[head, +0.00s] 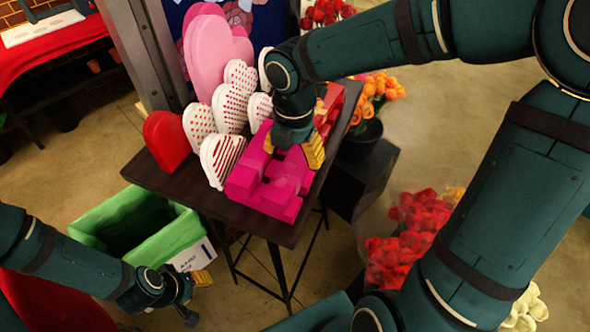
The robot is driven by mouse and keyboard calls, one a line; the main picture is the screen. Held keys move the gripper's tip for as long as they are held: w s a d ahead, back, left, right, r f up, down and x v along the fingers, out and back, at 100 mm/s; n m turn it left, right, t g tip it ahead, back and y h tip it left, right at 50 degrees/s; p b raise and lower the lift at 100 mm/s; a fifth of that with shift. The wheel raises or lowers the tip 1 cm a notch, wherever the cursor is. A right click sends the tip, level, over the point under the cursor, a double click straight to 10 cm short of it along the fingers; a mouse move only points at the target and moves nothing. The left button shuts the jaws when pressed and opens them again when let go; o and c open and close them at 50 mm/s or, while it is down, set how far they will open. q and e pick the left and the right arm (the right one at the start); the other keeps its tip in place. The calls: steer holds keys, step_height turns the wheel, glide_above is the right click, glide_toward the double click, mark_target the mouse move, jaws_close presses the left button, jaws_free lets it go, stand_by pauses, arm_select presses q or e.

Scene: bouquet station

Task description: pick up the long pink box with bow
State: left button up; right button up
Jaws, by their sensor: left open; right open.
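Bright pink boxes (262,190) sit stacked near the front edge of the dark table. Their outlines merge, so I cannot clearly make out the long box or its bow. My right gripper (291,152) points down at the back of the pink stack, with its yellow fingertips spread apart. The gripper hides part of the stack, and I cannot tell whether a fingertip touches it. My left gripper (196,297) is open and low at the lower left, beside the green-lined bin and well away from the boxes.
The dark table (160,182) also holds a red heart box (166,141), dotted and striped white heart boxes and large pink hearts (215,55). A green-lined bin (130,222) stands below left. Orange flowers (377,90) and red flowers (405,235) stand to the right.

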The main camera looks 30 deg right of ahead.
mark_target(295, 164)
steer(key=shift+d+f+b, duration=0.1)
steer(key=shift+f+b, duration=0.7)
steer(key=shift+f, duration=1.9)
steer(key=shift+r, duration=0.1)
steer(key=c, duration=1)
